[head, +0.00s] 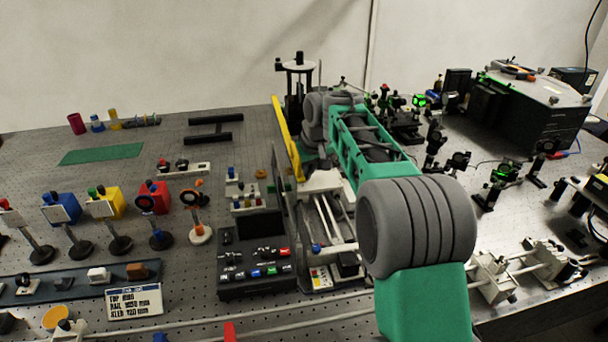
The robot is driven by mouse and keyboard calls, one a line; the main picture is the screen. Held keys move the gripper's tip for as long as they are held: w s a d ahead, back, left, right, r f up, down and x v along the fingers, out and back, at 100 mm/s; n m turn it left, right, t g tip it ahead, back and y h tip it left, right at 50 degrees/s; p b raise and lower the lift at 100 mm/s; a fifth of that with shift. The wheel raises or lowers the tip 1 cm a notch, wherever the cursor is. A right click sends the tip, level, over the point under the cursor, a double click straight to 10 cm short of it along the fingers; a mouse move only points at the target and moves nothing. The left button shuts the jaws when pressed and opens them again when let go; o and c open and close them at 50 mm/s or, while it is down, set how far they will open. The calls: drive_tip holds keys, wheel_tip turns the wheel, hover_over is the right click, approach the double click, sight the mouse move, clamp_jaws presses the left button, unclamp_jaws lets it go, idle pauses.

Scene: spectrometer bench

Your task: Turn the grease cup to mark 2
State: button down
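I cannot pick out the grease cup or its marks for certain in the head view. My green and grey arm reaches from the lower right over the bench, and its far end covers part of a white carriage with rails (327,218). A small blue knob (316,248) shows at the near end of that carriage.
A black control box (256,286) with coloured buttons stands left of the carriage. A yellow bar (287,138) rises beside my arm. Coloured blocks, such as a blue one (62,208), and stands fill the left. Optics and a large black box (530,105) fill the right.

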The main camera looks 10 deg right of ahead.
drive_tip(key=c, duration=1.3)
unclamp_jaws()
drive_tip(key=shift+c, duration=0.2)
drive_tip(key=shift+r, duration=0.25)
drive_tip(key=s+d+b, duration=0.2)
drive_tip(key=s+d, duration=0.1)
drive_tip(key=s, duration=0.9)
drive_tip(key=shift+d+r+b, duration=0.3)
drive_tip(key=shift+d+b, duration=0.05)
drive_tip(key=shift+b, duration=0.05)
